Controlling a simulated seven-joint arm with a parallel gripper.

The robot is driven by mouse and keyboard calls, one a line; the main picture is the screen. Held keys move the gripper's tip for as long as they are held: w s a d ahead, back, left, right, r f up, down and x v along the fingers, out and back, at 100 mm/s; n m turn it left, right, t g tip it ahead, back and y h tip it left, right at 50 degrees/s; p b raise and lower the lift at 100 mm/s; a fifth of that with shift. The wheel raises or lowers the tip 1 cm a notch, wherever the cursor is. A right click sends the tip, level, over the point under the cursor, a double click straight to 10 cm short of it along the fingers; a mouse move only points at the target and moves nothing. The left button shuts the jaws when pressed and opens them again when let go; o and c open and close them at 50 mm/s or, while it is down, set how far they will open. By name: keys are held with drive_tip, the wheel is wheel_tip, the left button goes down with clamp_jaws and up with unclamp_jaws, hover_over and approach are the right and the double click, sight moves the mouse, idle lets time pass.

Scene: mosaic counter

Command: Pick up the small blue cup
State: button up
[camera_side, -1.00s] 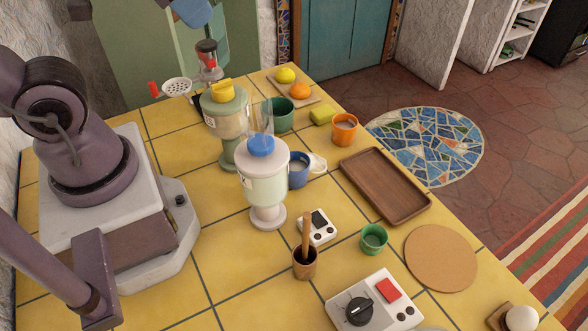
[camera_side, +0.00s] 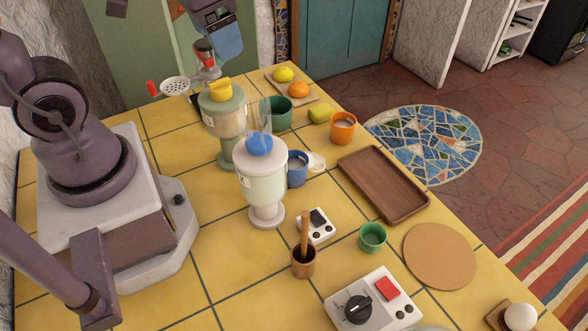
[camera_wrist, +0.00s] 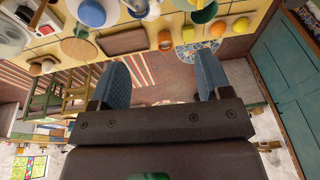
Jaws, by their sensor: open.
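The small blue cup (camera_side: 297,170) stands on the yellow tiled counter, just right of a pale dispenser with a blue lid (camera_side: 260,146) that hides part of its left side. A small white thing lies against its right side. In the wrist view what seems to be the blue cup (camera_wrist: 137,7) is at the top edge, partly cut off. My gripper (camera_side: 222,42) is at the top of the side view, above the back of the counter and well away from the cup. In the wrist view its two blue fingers (camera_wrist: 161,80) are wide apart with nothing between them.
A second dispenser with a yellow top (camera_side: 222,92) stands behind the first. A green cup (camera_side: 278,114), an orange cup (camera_side: 342,128), a yellow-green sponge (camera_side: 320,113) and a brown wooden tray (camera_side: 384,184) surround the blue cup. Bare tiles lie in front left.

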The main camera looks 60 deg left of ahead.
drive_tip(key=w+f+m+g, duration=0.3)
drive_tip(key=w+f+m, duration=0.2)
drive_tip(key=f, duration=0.1)
drive_tip(key=m+g+h, duration=0.3)
drive_tip(key=m+g, duration=0.1)
drive_tip(key=m, duration=1.2)
hover_over(295, 160)
drive_tip(key=w, duration=0.1)
wheel_tip(295, 160, down, 10)
drive_tip(key=f, duration=0.1)
drive_tip(key=w+m, duration=0.2)
drive_tip(key=m, duration=0.7)
drive_tip(key=shift+y, duration=0.3)
drive_tip(key=x, duration=1.2)
drive_tip(key=shift+w+d, duration=0.15)
drive_tip(key=shift+w, duration=0.05)
drive_tip(key=c, duration=0.8)
drive_tip(key=shift+o, duration=0.2)
drive_tip(key=shift+r, duration=0.15)
